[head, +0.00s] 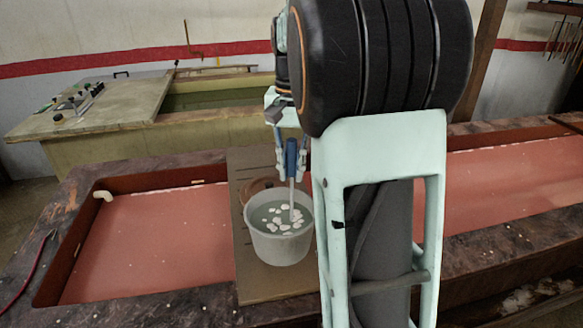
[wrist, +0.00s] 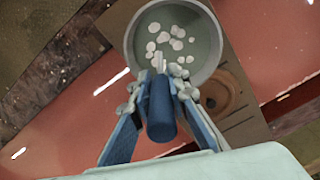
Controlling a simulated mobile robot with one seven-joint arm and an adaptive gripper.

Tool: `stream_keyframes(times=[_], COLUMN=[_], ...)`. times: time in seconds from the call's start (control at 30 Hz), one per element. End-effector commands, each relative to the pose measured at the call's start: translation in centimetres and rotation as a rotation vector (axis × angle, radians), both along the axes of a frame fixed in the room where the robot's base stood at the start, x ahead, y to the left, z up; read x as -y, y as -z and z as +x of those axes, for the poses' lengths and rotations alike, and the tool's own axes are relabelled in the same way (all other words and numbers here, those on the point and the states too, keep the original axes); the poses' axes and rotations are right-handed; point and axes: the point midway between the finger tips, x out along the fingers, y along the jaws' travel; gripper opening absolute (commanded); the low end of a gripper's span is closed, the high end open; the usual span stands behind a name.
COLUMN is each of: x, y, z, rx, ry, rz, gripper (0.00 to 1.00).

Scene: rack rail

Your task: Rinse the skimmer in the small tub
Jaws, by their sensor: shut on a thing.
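The small tub (head: 280,252) is a whitish round bucket of grey-green water with several white floating bits. It also shows at the top of the wrist view (wrist: 215,60). My gripper (head: 291,168) is above the tub, with its fingers closed on the blue handle of the skimmer (head: 291,150). The handle also shows between the fingers in the wrist view (wrist: 161,110). The skimmer stands near upright, and its thin pale shaft runs down into the tub's water. Its lower end is hidden under the water and white bits.
The tub stands on a brown board (head: 262,290) laid across a long basin with a reddish floor (head: 150,245). A round terracotta-coloured thing (head: 258,187) lies behind the tub. A second tank (head: 215,102) with a worktop (head: 110,105) stands further back.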

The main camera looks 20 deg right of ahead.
Motion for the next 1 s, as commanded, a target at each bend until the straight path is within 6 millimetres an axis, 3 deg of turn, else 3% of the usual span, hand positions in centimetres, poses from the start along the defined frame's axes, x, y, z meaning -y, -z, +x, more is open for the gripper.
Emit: stream_keyframes(times=[0.53, 1.0], x=[0.0, 0.0], y=[2.0, 0.1], z=[0.0, 0.0], rx=[0.001, 0.001], ry=[0.0, 0.0], rz=[-0.001, -0.001], gripper=[0.0, 0.0])
